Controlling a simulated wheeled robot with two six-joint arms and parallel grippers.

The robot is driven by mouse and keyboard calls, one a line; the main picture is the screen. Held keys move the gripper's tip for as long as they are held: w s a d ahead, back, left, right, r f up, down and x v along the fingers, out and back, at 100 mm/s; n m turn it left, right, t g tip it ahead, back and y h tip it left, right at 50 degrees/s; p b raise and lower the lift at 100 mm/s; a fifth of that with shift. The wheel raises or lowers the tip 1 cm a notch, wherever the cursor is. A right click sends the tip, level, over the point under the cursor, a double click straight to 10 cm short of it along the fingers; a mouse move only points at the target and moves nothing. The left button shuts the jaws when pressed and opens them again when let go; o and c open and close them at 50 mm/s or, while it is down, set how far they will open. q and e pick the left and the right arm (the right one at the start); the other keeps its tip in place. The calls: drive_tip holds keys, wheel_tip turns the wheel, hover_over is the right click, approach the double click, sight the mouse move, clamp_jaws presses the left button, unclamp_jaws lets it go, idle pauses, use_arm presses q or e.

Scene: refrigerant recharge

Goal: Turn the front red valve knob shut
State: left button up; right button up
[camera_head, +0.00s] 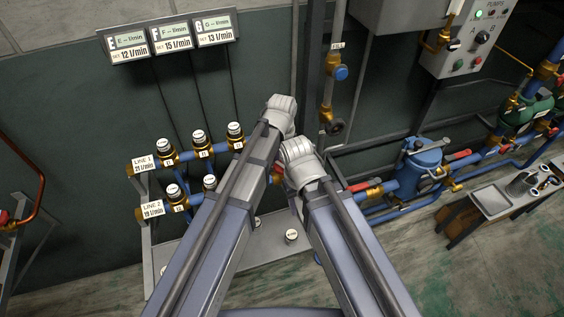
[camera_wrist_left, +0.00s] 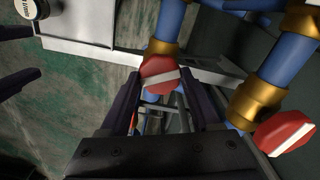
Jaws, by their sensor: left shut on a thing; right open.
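In the left wrist view a red valve knob (camera_wrist_left: 160,74) with a pale bar across it sits on a brass fitting of a blue pipe. My left gripper (camera_wrist_left: 161,90) is shut on this knob, with a dark finger on each side. A second red knob (camera_wrist_left: 284,132) with a pale bar stands to the right, outside the fingers. In the head view my two wrists are close together and hide the knob and the fingers; only a little red shows between and beside them. My right gripper (camera_wrist_left: 36,52) shows its two dark fingers apart at the left edge of the left wrist view, empty.
Brass valves with white caps (camera_head: 201,143) stand on blue pipes at the left. A blue canister (camera_head: 419,168) stands to the right of my arms. A small side table (camera_head: 491,201) is at the far right. A loose white-capped piece (camera_head: 291,236) sits on the grey shelf.

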use_arm(q)
drive_tip(key=m, duration=0.5)
drive_tip(key=shift+m, duration=0.4)
idle(0.4)
drive_tip(key=o, duration=1.4)
drive_tip(key=shift+r, duration=0.15)
wheel_tip(320, 180, up, 8)
drive_tip(key=p, duration=0.8)
drive_tip(key=shift+f, duration=0.2)
drive_tip(key=shift+s, duration=0.1)
